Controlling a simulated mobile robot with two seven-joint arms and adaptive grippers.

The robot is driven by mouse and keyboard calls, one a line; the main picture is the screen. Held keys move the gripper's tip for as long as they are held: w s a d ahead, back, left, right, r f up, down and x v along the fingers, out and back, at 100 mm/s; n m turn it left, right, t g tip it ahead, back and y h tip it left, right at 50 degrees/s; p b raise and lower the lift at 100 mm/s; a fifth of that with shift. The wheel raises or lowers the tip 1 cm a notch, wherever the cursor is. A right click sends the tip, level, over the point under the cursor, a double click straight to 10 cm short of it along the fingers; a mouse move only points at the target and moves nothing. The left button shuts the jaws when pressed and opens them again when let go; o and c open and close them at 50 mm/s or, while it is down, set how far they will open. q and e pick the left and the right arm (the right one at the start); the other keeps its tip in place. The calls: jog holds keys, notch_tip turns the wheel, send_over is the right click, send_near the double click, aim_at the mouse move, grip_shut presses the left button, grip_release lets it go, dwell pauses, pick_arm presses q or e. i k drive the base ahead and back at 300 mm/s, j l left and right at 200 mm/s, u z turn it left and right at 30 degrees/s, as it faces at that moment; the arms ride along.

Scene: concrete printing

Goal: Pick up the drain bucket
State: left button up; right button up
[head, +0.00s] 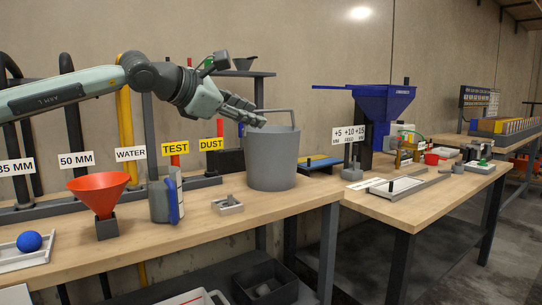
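The drain bucket, a grey cylindrical bucket (272,160), stands upright near the right end of the near wooden table. Its grey bar handle (280,111) is raised above the rim. My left gripper (257,113) reaches in from the left, with its fingertips beside the left end of the handle, just above the rim. I cannot tell whether the fingers touch the handle, or whether they are open or shut on it. My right gripper is not in view.
A red funnel (99,190), a blue-labelled container (160,203), a small tray (228,205) and a blue ball (29,241) sit left of the bucket. Pipes stand behind. A second table with a blue hopper (382,103) is at right. Bare tabletop lies before the bucket.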

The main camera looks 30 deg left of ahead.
aim_at(272, 151)
jog(key=i+j, duration=0.8)
jog(key=i+l, duration=0.05)
jog(key=i, duration=0.05)
